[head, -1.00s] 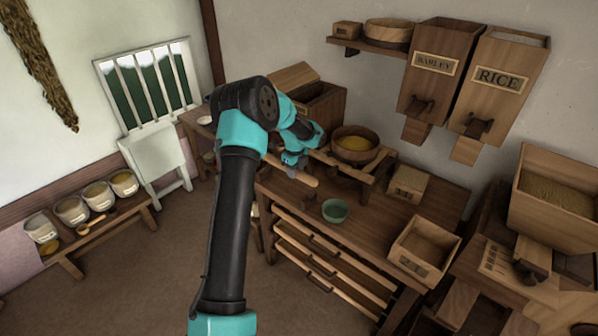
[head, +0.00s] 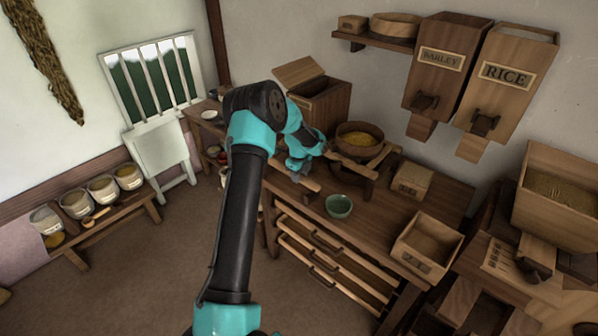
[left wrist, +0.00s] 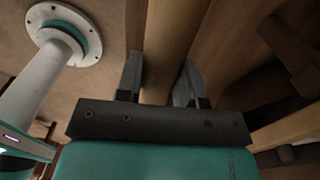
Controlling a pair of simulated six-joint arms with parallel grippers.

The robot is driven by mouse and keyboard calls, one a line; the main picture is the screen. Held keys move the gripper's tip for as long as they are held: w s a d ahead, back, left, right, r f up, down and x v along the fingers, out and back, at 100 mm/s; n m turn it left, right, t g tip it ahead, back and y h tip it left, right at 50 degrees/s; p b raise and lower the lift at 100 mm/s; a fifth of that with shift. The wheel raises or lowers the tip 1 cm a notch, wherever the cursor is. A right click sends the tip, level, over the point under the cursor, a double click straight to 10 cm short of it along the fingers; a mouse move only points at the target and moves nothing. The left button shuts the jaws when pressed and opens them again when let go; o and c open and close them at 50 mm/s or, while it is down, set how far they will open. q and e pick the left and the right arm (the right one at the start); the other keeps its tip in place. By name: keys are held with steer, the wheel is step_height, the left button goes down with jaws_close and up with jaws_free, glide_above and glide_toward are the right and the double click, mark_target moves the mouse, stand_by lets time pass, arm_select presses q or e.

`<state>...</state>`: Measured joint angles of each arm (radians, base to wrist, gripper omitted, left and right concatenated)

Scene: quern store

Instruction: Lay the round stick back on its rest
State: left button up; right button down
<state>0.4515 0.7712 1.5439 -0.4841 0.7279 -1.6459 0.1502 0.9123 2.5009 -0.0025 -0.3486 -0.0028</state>
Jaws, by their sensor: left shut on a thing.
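My left gripper (head: 299,172) is shut on the round stick (head: 309,185), a pale wooden rod, over the left part of the brown workbench. In the left wrist view the stick (left wrist: 168,40) runs between the two grey fingers of the left gripper (left wrist: 160,84). My gripper hides the middle of the stick in the head view. A wooden frame (head: 370,172) with bars stands to the right of the gripper, under a bowl; I cannot tell for sure whether it is the stick's rest, or whether the stick touches anything below. My right gripper is not in view.
A wooden bowl of yellow grain (head: 360,152) is close to the right of my gripper. A green bowl (head: 339,206) stands in front. An open-lidded box (head: 322,102) is behind. A small block (head: 411,180) and open wooden box (head: 425,244) stand further right.

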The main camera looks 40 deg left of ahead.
arm_select(q)
steer(key=shift+f, duration=1.4)
steer(key=o, duration=1.1)
step_height(320, 180, up, 17)
steer(key=shift+r, duration=0.2)
